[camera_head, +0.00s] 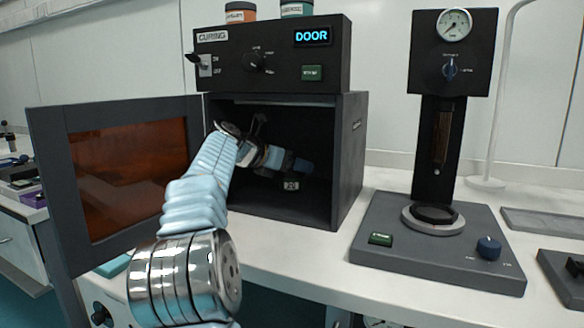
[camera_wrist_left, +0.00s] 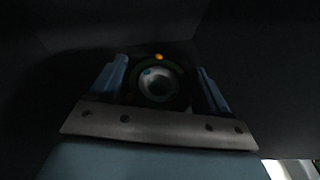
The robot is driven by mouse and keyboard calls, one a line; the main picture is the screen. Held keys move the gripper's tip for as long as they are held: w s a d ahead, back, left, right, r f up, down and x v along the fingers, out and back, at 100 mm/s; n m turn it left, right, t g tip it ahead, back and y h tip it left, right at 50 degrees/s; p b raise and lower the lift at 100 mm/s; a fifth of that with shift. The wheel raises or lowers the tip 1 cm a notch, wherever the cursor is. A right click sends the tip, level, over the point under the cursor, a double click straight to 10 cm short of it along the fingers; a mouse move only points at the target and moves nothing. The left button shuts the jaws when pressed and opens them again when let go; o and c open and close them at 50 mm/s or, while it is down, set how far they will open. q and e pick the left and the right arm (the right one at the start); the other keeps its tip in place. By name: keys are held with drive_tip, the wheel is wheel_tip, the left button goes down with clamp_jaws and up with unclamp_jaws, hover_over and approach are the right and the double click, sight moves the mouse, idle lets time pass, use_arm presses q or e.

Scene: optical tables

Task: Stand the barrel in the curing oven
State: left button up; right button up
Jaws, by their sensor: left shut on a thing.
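The curing oven (camera_head: 350,150) stands open on the bench, its door (camera_head: 50,190) with an amber window swung out to the left. My left arm reaches through the opening, and my left gripper (camera_head: 298,164) is inside the dark chamber. It is shut on the barrel, a dark round piece with a pale grey centre and an orange dot, seen end-on between the fingers in the left wrist view (camera_wrist_left: 157,83). A label reading "20" (camera_head: 291,184) shows just below the fingers. Whether the barrel touches the oven floor is too dark to tell. My right gripper is out of view.
The oven display (camera_head: 312,37) reads DOOR. Two small jars (camera_head: 297,9) (camera_head: 240,12) stand on top. To the right is a black gauge stand (camera_head: 436,240) on a grey base. The bench front between oven and stand is clear.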

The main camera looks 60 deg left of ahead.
use_arm(q)
drive_tip(key=shift+w+f+b, duration=0.1)
drive_tip(key=shift+f+b, duration=0.3)
drive_tip(key=shift+f, duration=0.3)
drive_tip(key=shift+f, duration=0.2)
drive_tip(key=o, duration=1.1)
drive_tip(key=shift+r, duration=0.25)
drive_tip(key=v, duration=0.7)
drive_tip(key=shift+s, duration=0.25)
